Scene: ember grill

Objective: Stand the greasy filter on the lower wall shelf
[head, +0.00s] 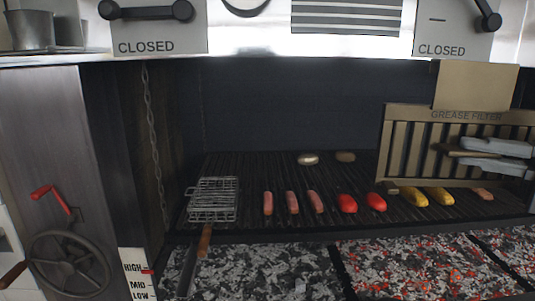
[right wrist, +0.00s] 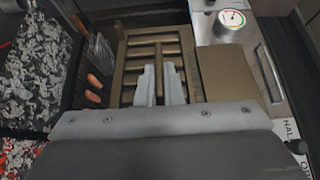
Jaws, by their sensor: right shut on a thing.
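The greasy filter (head: 408,112) is a brown slatted panel lettered "GREASE FILTER", with a plain tan plate rising at its top. It is held upright above the right part of the grill. My right gripper (head: 466,153) is shut on a slat bar of it. The right wrist view shows the two fingertips (right wrist: 160,75) among the slats of the filter (right wrist: 194,75). My left gripper is not in view. I cannot make out a lower wall shelf for certain in these views.
The grill grate (head: 260,172) carries a wire basket (head: 213,200), sausages, red and yellow peppers and two mushrooms. Hot coals (head: 420,265) lie below. A handwheel (head: 68,263) and a chain (head: 153,135) are at left. Metal pots (head: 32,30) stand on a ledge at upper left.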

